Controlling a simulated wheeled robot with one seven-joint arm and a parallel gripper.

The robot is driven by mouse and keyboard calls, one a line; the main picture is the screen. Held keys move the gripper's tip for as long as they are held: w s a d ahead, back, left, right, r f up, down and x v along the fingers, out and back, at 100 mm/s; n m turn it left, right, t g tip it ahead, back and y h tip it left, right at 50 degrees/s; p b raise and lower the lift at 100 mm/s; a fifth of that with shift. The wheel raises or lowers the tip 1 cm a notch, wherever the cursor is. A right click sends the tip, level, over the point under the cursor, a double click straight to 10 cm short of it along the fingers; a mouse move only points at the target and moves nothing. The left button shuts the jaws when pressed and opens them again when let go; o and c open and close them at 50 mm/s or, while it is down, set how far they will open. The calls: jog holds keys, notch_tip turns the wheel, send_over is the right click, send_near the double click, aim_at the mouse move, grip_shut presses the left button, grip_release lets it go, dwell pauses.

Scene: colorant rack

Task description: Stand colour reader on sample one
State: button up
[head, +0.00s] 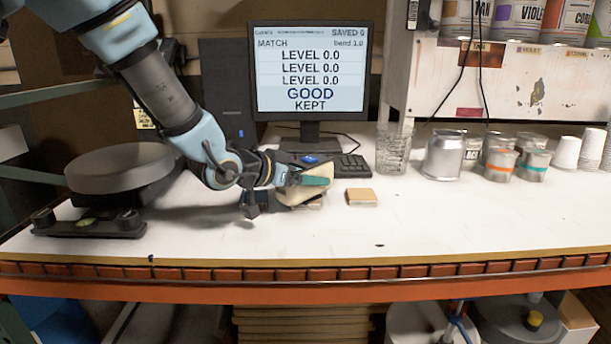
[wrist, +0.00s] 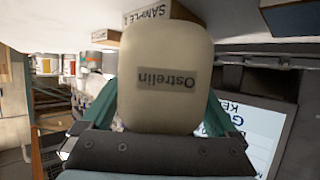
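A tan block (head: 361,197) lies on the bench just right of the reader in the head view. I cannot tell whether the reader's underside touches anything.
The monitor (head: 311,75) reads "GOOD" and "KEPT", with a keyboard (head: 350,166) below. A glass (head: 393,150), cans (head: 443,155) and paper cups (head: 566,152) stand right. Another block (wrist: 280,17) shows in the wrist view.

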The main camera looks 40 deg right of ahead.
jog(key=shift+o, duration=0.2)
jog(key=shift+r, duration=0.2)
jog(key=p+v, duration=0.1)
jog(key=v, duration=1.1)
jog(key=shift+f, duration=0.1)
